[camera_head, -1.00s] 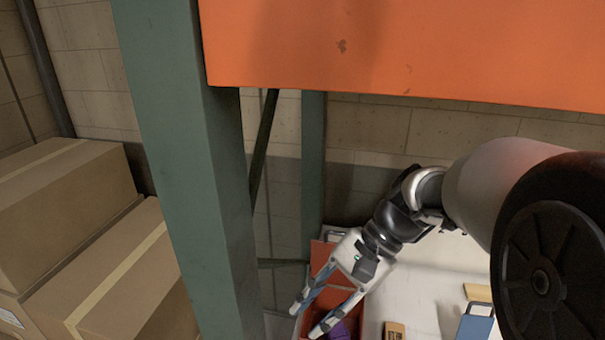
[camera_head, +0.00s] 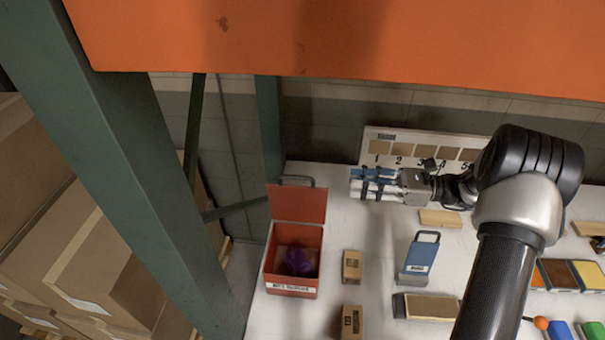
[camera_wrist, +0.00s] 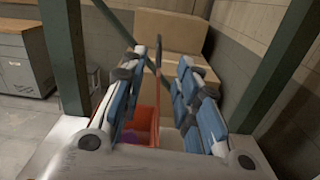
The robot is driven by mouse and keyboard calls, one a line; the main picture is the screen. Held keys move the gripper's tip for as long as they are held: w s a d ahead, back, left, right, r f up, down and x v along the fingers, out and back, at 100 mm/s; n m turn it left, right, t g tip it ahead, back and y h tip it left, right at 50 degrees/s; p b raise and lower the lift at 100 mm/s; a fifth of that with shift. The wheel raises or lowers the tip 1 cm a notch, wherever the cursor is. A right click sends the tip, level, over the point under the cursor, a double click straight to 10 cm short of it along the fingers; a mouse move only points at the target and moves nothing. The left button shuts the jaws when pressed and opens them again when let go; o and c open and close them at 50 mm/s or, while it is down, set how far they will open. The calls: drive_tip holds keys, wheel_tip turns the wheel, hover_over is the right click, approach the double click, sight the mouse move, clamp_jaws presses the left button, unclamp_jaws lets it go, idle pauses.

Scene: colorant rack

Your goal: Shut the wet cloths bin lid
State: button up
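The wet cloths bin (camera_head: 291,282) is a red box with a white label on its front, at the left of the white table. Its red lid (camera_head: 298,204) stands open, upright at the back. A purple cloth (camera_head: 298,261) lies inside. My gripper (camera_head: 353,184) is to the right of the lid, apart from it, with its fingers pointing left. It is open and empty. In the wrist view the two blue-padded fingers (camera_wrist: 162,55) are spread, and part of the red bin (camera_wrist: 143,122) shows between them, partly hidden by the fingers.
A numbered swatch board (camera_head: 428,148) stands behind my gripper. Small brown boxes (camera_head: 352,266) and a blue-grey handled item (camera_head: 420,258) are right of the bin. A green rack post (camera_head: 140,170) stands left of the bin, and an orange beam (camera_head: 330,40) crosses above.

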sight(308, 179)
drive_tip(key=w+a, duration=0.1)
drive_tip(key=a, duration=0.4)
drive_tip(key=w+a, duration=0.1)
drive_tip(key=a, duration=0.9)
drive_tip(key=shift+w+a, duration=0.15)
drive_tip(key=shift+w, duration=0.25)
clamp_jaws()
